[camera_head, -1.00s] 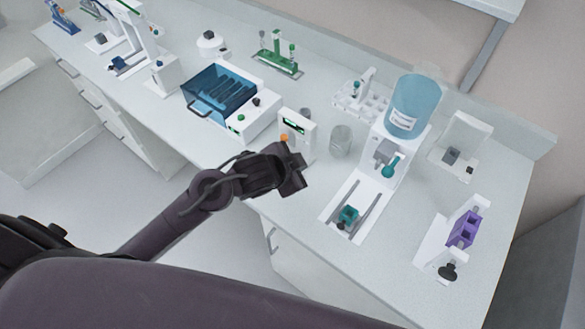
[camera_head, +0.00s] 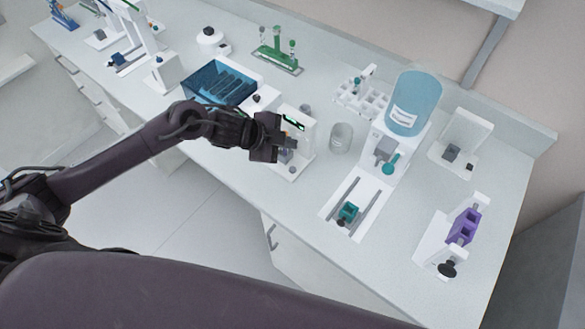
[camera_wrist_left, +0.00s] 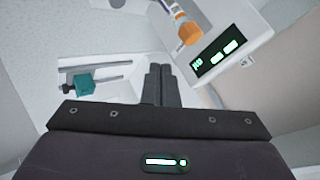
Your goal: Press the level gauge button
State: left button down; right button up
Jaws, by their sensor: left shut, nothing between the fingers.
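A white box device with a dark display lit in green (camera_head: 294,122) stands mid-bench; I take it for the level gauge, but cannot read a label. In the left wrist view its display (camera_wrist_left: 218,52) is at the upper right, with an orange knob-like piece (camera_wrist_left: 189,33) beside it. My left gripper (camera_head: 290,151) is in front of this device in the head view and covers part of its front. Its two dark fingers (camera_wrist_left: 160,85) are together and empty, apart from the orange piece in the wrist view. Contact with the device cannot be seen. My right gripper is out of view.
A blue-lidded tray unit (camera_head: 220,82) stands left of the device. A clear glass beaker (camera_head: 340,138) and a dispenser with a blue tank (camera_head: 412,105) stand to its right. A purple block fixture (camera_head: 462,228) is at the far right. The front bench edge runs below.

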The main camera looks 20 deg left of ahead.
pick_arm(q)
jog(key=b, duration=0.7)
send_over(293, 170)
jog(key=a, duration=0.1)
jog(key=f, duration=0.7)
jog(key=shift+s+a+f, duration=0.1)
jog(key=shift+s+f, duration=0.1)
jog(key=shift+f, duration=0.55)
dwell(0.4)
jog(key=shift+f, duration=0.4)
